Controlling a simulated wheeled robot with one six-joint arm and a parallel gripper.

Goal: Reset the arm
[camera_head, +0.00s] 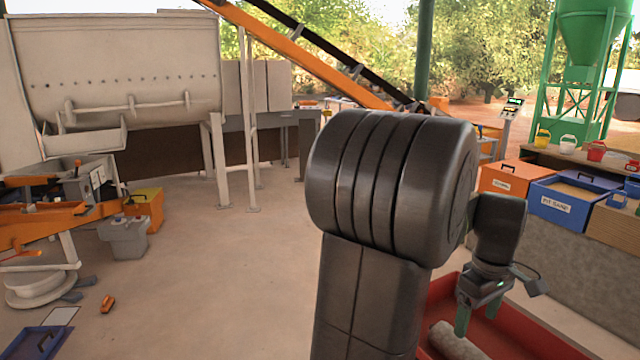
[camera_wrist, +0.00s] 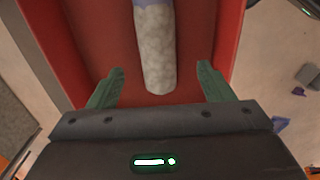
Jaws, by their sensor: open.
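My gripper (camera_head: 479,322) is at the lower right of the head view, pointing down over a red tray (camera_head: 520,337). Its two green fingers are apart, and the wrist view shows them open and empty (camera_wrist: 160,88). A pale grey cylindrical piece (camera_wrist: 158,62) lies in the red tray, which also shows in the wrist view (camera_wrist: 82,42). The near end of the piece is between and just beyond the fingertips, with gaps on both sides. In the head view the piece (camera_head: 452,343) lies just below the fingers. My dark arm hides the middle of the head view and part of the tray.
An orange bin (camera_head: 503,180) and a blue bin (camera_head: 560,205) stand on the right counter. A large pale mixer (camera_head: 120,65) stands at the back left. An orange machine (camera_head: 40,225) is at the left. The floor (camera_head: 220,280) between is mostly clear.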

